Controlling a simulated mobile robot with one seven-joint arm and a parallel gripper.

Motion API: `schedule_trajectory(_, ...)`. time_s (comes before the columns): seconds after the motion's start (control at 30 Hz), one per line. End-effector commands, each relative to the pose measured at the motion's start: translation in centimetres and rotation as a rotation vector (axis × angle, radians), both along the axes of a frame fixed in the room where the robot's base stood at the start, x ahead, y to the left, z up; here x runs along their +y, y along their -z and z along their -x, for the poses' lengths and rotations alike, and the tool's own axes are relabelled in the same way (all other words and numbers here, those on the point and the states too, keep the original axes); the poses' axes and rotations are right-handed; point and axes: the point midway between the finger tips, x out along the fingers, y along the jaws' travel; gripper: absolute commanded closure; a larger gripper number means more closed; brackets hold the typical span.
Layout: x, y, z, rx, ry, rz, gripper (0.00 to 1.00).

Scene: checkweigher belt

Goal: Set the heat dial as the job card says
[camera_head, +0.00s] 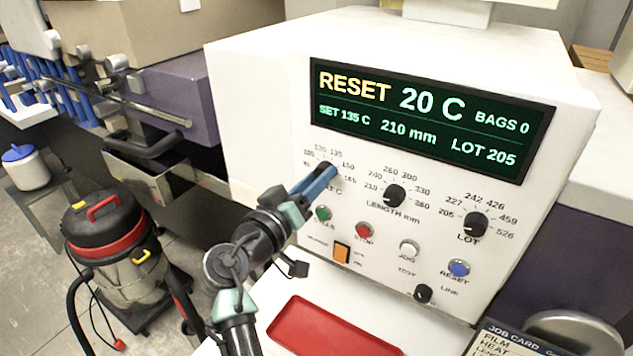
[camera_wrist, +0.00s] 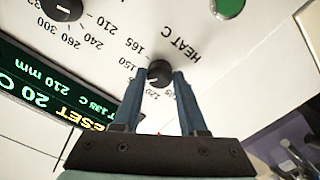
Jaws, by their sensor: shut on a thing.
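The heat dial (camera_wrist: 159,72) is a black knob labelled HEAT C, with a scale around it that includes 120, 135, 150 and 165. My gripper (camera_wrist: 160,85) is shut on this dial, one blue finger on each side. In the head view my gripper (camera_head: 322,178) covers most of the dial. The display (camera_head: 430,118) reads RESET, 20 C, SET 135 C, 210 mm, LOT 205, BAGS 0. The job card (camera_head: 510,343) is at the bottom right; FILM, HEAT and LENGTH lines show in part, and their values are out of view.
The length dial (camera_head: 395,195) and lot dial (camera_head: 473,225) sit to the right. Below are the green button (camera_head: 323,213), red stop button (camera_head: 364,231), jog button (camera_head: 409,248), blue reset button (camera_head: 459,268) and an orange switch (camera_head: 342,252). A red tray (camera_head: 330,328) lies beneath.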

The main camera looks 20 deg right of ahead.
Motion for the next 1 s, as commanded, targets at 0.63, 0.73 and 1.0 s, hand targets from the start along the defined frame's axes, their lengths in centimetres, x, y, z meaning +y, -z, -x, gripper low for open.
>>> schedule_trajectory(0.63, 0.05, -0.09, 0.01, 0.485, -0.001, 0.378, 1.00)
schedule_trajectory(0.73, 0.02, -0.11, 0.02, 0.553, 0.000, 0.430, 1.00)
schedule_trajectory(1.0, -0.02, -0.03, 0.04, 0.701, 0.000, 0.544, 1.00)
